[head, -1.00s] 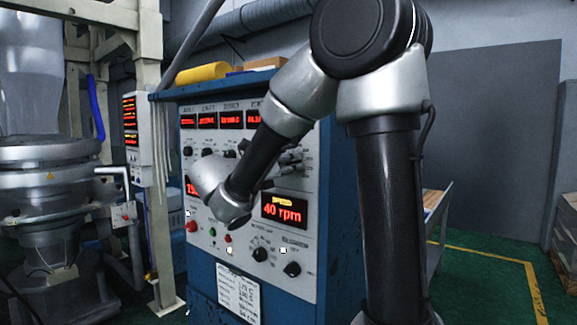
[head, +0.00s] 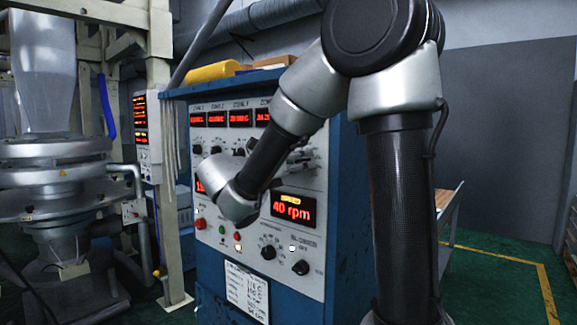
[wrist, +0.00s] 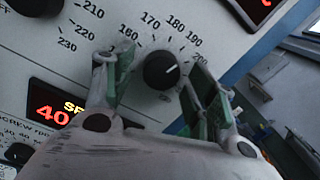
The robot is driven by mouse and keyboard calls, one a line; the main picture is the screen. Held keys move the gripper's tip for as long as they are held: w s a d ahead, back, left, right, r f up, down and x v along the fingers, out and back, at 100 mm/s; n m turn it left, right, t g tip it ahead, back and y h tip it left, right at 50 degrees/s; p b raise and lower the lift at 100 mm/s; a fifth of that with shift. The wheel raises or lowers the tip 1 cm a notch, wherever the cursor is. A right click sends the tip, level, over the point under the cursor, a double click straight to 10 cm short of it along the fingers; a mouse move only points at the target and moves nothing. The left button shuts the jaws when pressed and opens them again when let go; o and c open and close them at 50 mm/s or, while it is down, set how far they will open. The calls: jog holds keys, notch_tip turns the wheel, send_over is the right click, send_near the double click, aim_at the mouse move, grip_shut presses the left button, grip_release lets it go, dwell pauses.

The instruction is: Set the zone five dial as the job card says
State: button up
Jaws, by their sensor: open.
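A round black dial (wrist: 162,70) with a white pointer line sits on the pale panel in the wrist view. Its printed scale runs from 160 to 200 and past it; the pointer lies toward 200. No zone label shows beside it. My gripper (wrist: 160,88) is open, one finger on each side of the dial, with nothing clearly held; I cannot tell whether the fingers touch it. In the head view my gripper (head: 298,158) is at the panel's right part, partly behind my arm. The job card (head: 246,291) hangs low on the blue cabinet; its writing is too small to read.
The control panel (head: 209,238) carries several other dials, red displays and buttons. A 40 rpm display (head: 293,208) is below my gripper. A yellow object (head: 213,73) lies on the cabinet top. Metal machinery (head: 57,150) stands left; green floor is open at right.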

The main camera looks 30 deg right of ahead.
jog(key=v, duration=1.1)
jog(key=shift+a, duration=0.25)
jog(key=shift+s, duration=0.1)
